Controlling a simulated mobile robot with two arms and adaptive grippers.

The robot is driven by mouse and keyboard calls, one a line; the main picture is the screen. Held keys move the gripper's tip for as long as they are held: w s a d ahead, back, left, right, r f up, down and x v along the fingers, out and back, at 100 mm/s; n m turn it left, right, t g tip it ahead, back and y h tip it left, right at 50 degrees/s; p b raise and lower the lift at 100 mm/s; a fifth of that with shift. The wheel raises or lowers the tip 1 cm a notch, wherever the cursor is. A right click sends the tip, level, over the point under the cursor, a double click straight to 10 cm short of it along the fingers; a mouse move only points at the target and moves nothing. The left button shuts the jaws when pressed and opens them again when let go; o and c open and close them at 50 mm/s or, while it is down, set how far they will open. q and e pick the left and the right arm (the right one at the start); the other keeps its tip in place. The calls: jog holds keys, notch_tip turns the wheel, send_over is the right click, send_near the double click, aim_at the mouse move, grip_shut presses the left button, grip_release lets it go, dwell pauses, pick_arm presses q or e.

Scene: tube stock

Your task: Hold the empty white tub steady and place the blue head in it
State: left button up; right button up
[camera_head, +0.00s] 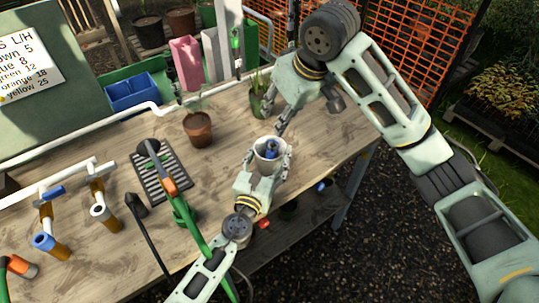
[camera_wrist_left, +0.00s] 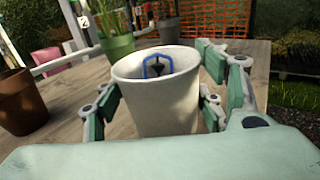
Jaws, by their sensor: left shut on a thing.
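The white tub (camera_head: 261,164) stands upright near the front edge of the bench. My left gripper (camera_head: 270,160) is shut on it, with a finger on each side, which also shows in the left wrist view around the tub (camera_wrist_left: 158,108). The blue head (camera_head: 271,152) is inside the tub's mouth. In the left wrist view the blue head (camera_wrist_left: 157,66) shows as a blue outline with a dark middle, and its lower part is hidden by the near wall. My right gripper (camera_head: 282,125) points down just above and behind the tub. Its fingertips are too small to read.
A plant pot (camera_head: 258,104) stands close behind the tub, and a brown pot (camera_head: 198,129) stands to its left. A black slotted tray (camera_head: 161,178) with tools, a green hose (camera_head: 190,222) and pipe pieces (camera_head: 103,215) occupy the left. Bare bench lies between tray and tub.

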pick_arm(q)
jog(key=o, duration=1.2)
jog(key=v, duration=1.2)
